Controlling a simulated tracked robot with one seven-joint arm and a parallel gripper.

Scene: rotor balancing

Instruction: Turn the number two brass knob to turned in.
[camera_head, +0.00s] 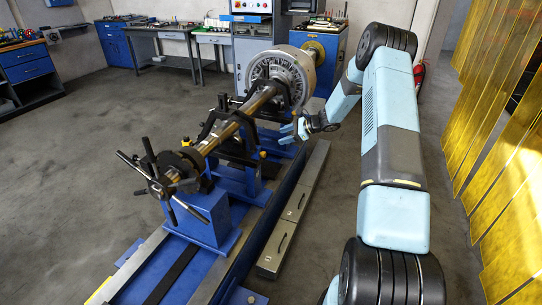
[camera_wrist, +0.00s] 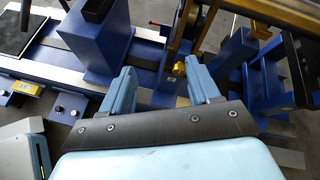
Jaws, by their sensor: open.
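My gripper (camera_head: 297,129) is open and empty beside the rotor stand in the head view. In the wrist view its two blue fingers (camera_wrist: 160,75) point towards the blue stand, well apart. A small brass-coloured knob (camera_wrist: 180,68) shows in the gap between the fingers, closer to the right finger. I cannot tell how far beyond the fingertips it lies, and no contact is visible. A small brass-yellow piece (camera_head: 262,154) shows on the near support in the head view. No number is readable on either, so I cannot tell which is number two.
The long rotor shaft (camera_head: 235,122) runs over blue supports to a large round rotor (camera_head: 283,72). Yellow strip curtains (camera_head: 500,150) hang at right. The floor at left (camera_head: 70,170) is clear.

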